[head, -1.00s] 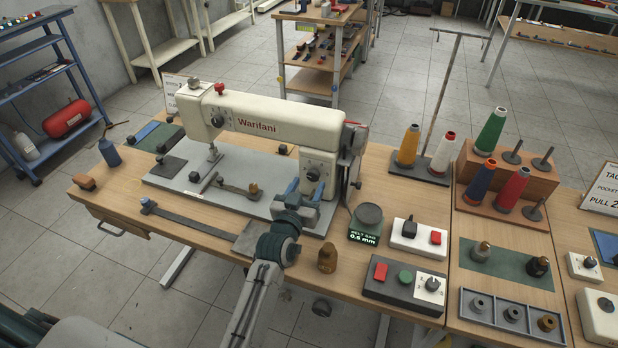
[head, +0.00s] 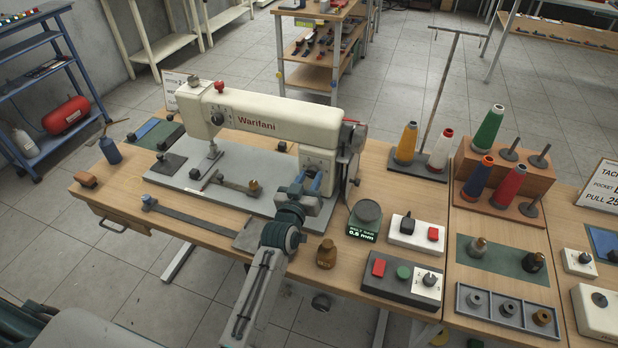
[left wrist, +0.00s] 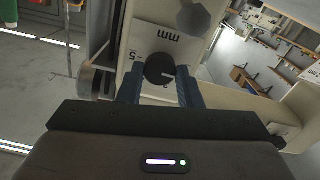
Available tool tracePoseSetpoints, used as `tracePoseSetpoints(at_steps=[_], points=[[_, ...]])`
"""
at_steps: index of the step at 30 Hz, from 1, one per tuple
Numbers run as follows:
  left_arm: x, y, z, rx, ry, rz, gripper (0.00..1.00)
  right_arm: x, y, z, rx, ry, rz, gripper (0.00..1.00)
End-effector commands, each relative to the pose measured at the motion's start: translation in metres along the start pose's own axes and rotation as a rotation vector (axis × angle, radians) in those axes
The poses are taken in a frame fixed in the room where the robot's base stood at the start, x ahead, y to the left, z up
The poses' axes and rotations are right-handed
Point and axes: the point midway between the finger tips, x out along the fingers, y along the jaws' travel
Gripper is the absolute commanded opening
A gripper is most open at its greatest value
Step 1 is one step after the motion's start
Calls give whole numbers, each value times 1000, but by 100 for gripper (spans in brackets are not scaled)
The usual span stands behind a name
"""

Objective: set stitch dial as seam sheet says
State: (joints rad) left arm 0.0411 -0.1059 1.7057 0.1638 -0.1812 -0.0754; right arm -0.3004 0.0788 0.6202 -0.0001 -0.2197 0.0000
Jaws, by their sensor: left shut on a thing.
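The white sewing machine (head: 275,112) stands on the table, with a stitch dial plate (head: 317,158) low on its right pillar. My left gripper (head: 308,182) is at this plate. In the left wrist view its blue fingers (left wrist: 160,84) are shut on the dark round dial knob (left wrist: 157,67), one on each side. The plate shows "mm" and a 5, and the knob has a pale mark pointing right in the picture. The other numbers are hidden or too small. A white sheet (head: 172,80) stands behind the machine, partly hidden, its small text unreadable. My right gripper is out of view.
A gauge with a green display (head: 361,233), a white switch box (head: 416,234) and a dark button box (head: 403,281) stand right of my left arm. A brass weight (head: 326,255) is close beside the arm. Thread cones (head: 480,178) stand farther right.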

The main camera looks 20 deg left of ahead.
Motion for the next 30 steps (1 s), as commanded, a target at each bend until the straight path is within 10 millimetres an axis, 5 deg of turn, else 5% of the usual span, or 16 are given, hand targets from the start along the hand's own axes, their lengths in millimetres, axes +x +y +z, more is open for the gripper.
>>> tracePoseSetpoints(at_steps=[10, 11, 14, 23, 30], points=[[0, 0, 0, -49, -1, 0, 9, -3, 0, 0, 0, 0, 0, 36], [0, 0, 0, -49, -1, 0, 36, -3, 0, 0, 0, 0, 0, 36], [0, 0, 0, -49, -1, 0, 54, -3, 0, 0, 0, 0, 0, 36], [-2, 0, 1, -48, -1, 0, 54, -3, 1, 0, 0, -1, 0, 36], [-34, -1, 4, -49, -1, -1, 54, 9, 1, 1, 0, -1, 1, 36]])
